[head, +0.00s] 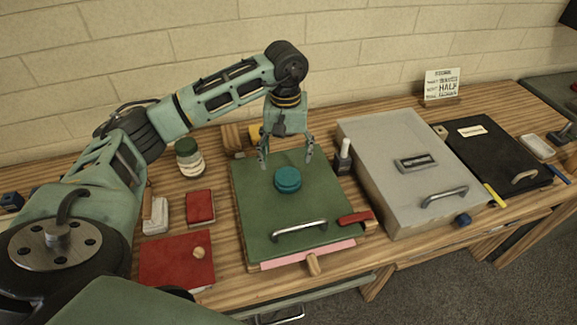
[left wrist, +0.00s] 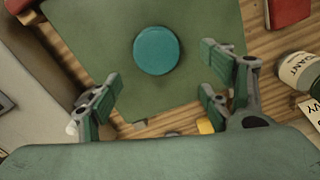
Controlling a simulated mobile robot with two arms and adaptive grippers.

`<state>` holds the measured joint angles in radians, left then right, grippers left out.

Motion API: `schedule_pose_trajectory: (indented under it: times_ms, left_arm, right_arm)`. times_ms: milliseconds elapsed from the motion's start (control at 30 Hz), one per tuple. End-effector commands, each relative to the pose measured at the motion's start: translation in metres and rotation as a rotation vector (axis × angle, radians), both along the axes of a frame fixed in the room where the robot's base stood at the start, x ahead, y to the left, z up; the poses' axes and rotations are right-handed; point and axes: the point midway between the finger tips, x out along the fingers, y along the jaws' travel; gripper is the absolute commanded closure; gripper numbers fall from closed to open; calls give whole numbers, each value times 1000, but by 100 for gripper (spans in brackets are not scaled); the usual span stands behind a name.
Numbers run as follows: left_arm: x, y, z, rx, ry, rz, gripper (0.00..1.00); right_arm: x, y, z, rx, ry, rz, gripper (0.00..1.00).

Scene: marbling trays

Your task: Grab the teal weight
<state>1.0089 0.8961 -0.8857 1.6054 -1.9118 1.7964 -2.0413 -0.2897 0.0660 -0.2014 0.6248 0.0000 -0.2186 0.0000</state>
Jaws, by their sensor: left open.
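The teal weight (head: 288,180) is a short round disc-like piece lying on the green lid (head: 262,215) of a tray, near its middle. In the left wrist view the weight (left wrist: 157,50) shows from above as a teal circle, ahead of and between the fingers. My left gripper (head: 286,160) is open and empty, pointing down over the back part of the green lid, a little behind the weight. Its two fingers (left wrist: 165,98) stand wide apart in the left wrist view and do not touch the weight. My right gripper is not in view.
A metal handle (head: 300,229) and a red piece (head: 356,217) are at the green lid's front. A grey lidded tray (head: 385,150) and a small bottle (head: 343,157) stand to the right. A jar (head: 189,158) and red items (head: 201,207) are at left.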

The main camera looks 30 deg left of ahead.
Motion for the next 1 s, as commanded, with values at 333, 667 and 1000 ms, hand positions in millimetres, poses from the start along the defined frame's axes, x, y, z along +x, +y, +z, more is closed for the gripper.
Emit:
schedule_pose_trajectory:
  times_ms: [333, 667, 1000]
  left_arm:
    - [-2, -6, -35, -1, 7, -1, 28]
    - [0, -9, -75, 0, 1, 0, 28]
    - [0, -9, -76, 0, 0, -1, 39]
  right_arm:
    - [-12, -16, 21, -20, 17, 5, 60]
    - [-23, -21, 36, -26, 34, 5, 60]
    - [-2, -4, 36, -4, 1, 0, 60]
